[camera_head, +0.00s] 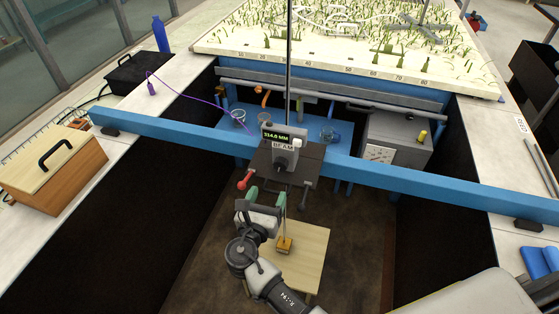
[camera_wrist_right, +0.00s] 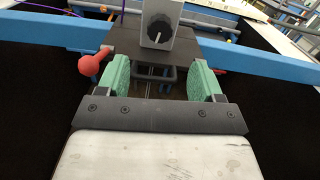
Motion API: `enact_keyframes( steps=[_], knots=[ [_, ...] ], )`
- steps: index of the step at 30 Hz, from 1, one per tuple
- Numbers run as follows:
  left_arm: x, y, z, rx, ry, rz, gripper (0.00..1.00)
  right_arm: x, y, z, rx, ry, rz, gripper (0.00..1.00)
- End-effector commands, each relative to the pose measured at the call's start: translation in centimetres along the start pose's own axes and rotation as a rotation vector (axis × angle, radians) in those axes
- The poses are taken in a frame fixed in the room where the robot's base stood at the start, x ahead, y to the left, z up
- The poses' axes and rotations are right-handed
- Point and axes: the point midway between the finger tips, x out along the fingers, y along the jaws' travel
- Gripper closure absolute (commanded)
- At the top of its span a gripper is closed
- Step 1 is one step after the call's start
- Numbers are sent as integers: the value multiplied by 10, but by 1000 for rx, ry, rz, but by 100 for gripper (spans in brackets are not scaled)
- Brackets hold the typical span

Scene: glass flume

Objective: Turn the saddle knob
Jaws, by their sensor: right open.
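The saddle, a grey box (camera_head: 276,147) with a green readout of about 334 mm, sits at the middle of the blue beam. A dark round knob (camera_head: 281,163) is on its front. In the right wrist view the knob (camera_wrist_right: 158,31) shows a white pointer line. A dark plate (camera_head: 262,158) lies below the box, with a red ball-ended lever (camera_head: 244,182) at its left. My right gripper (camera_head: 262,196) is open and empty, short of the plate and below the knob. Its green pads (camera_wrist_right: 162,68) are wide apart, touching nothing. My left gripper is out of view.
The blue beam (camera_head: 400,180) spans the flume between pale side rails. A thin vertical rod (camera_head: 289,60) rises at the saddle. Glass beakers (camera_head: 239,117) stand behind the beam.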

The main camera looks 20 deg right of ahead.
Motion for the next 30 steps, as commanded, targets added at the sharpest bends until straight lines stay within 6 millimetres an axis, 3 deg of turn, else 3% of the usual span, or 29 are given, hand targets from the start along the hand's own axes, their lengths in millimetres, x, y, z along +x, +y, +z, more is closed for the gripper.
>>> enact_keyframes(
  steps=[18, 30],
  knots=[
    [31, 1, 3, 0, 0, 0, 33, 96, 0, -2, -2, -2, -2, 33],
    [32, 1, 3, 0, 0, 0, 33, 107, 0, 0, -2, 0, -1, 33]
  ],
)
